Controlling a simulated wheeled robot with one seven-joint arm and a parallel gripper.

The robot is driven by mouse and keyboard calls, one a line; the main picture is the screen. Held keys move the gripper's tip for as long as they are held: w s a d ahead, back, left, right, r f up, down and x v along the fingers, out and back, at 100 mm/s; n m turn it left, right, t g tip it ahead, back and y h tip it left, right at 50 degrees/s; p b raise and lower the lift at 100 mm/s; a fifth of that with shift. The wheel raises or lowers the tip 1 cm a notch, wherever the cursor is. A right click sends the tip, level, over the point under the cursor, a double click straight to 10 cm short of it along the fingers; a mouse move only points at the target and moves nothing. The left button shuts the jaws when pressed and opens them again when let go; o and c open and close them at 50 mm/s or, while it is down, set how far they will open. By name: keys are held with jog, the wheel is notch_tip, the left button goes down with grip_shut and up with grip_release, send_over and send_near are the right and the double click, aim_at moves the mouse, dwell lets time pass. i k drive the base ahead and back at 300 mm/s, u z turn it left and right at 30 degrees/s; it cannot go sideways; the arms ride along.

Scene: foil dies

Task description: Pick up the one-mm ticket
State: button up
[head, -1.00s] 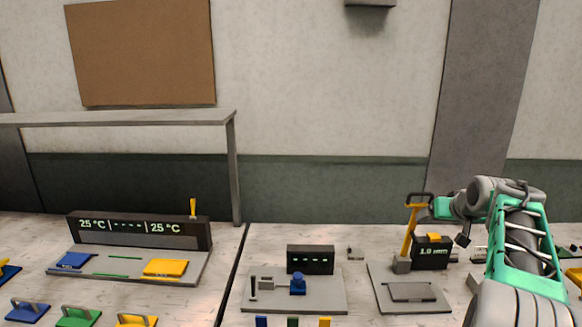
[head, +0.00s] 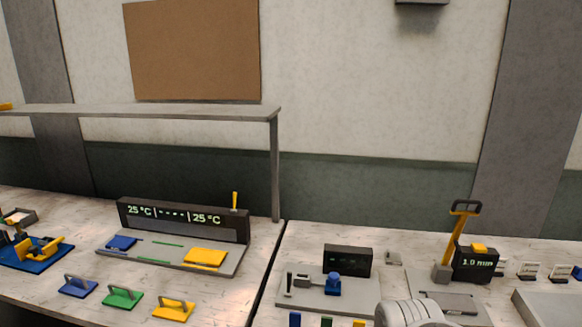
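Small white cards in holders stand at the right of the bench, one card (head: 530,270) and another card (head: 559,272) beside it. Their print is too small to read, so I cannot tell which is the one-mm ticket. A black device (head: 475,264) left of them has a display reading "1.0 mm", a yellow block on top and a yellow lever (head: 456,236) with a dark handle. My gripper is out of view; only a pale link of my arm shows at the bottom edge.
A grey plate with a blue knob (head: 333,285) and a dark display (head: 348,260) stands left of the device. Further left are a 25 °C display unit (head: 183,219) and blue, green (head: 122,299) and yellow handled plates. A grey tray (head: 550,308) is at lower right.

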aim_at(559, 274)
jog(key=u, duration=1.05)
jog(key=k, duration=1.2)
jog(key=z, duration=1.9)
jog(key=i, duration=0.5)
jog(key=z, duration=0.05)
